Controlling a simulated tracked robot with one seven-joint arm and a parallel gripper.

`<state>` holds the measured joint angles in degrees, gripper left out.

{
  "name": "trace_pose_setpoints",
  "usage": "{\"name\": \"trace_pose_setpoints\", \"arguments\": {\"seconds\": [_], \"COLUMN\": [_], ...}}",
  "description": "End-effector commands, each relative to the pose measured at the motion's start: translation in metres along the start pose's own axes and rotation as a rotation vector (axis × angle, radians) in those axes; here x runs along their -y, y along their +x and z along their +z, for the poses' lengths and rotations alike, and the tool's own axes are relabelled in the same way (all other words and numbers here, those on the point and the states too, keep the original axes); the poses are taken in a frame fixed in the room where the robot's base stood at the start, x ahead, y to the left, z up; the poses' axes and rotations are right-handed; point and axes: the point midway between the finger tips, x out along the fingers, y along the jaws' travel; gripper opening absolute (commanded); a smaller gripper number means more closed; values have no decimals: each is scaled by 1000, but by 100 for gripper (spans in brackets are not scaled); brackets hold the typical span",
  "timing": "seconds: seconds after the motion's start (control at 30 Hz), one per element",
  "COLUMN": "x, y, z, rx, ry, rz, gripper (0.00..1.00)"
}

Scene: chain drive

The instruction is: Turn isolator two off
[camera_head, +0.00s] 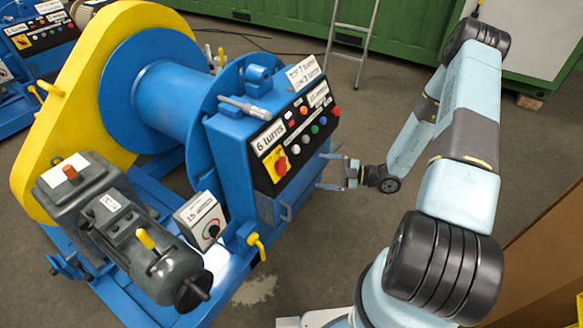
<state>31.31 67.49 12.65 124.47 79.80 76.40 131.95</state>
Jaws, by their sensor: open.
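A red rotary switch on a yellow plate (276,164) sits at the lower left of the black control panel (298,130) on the blue winch. A white box with a round dial (212,231) is mounted lower, left of the panel cabinet. I cannot read a label saying which one is isolator two. My gripper (325,172) is open and empty, to the right of the panel cabinet. Its two fingers point left toward the cabinet's right side. It appears apart from the red switch; whether a fingertip touches the cabinet I cannot tell.
The winch has a blue drum (170,105), a yellow guard (75,110) and a grey motor (140,235). A second machine with a panel (38,32) stands at the upper left. A ladder (352,45) leans at a green container (300,15).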

Motion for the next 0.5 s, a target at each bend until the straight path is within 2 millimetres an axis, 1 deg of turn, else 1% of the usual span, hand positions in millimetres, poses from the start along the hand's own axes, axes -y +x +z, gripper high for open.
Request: {"name": "trace_pose_setpoints", "arguments": {"seconds": [0.3,0.5], "x": [1,1], "y": [56,90], "z": [-1,-1], "rx": [-3,-2], "ry": [-1,-2], "rz": [-3,-3], "gripper": [95,95]}}
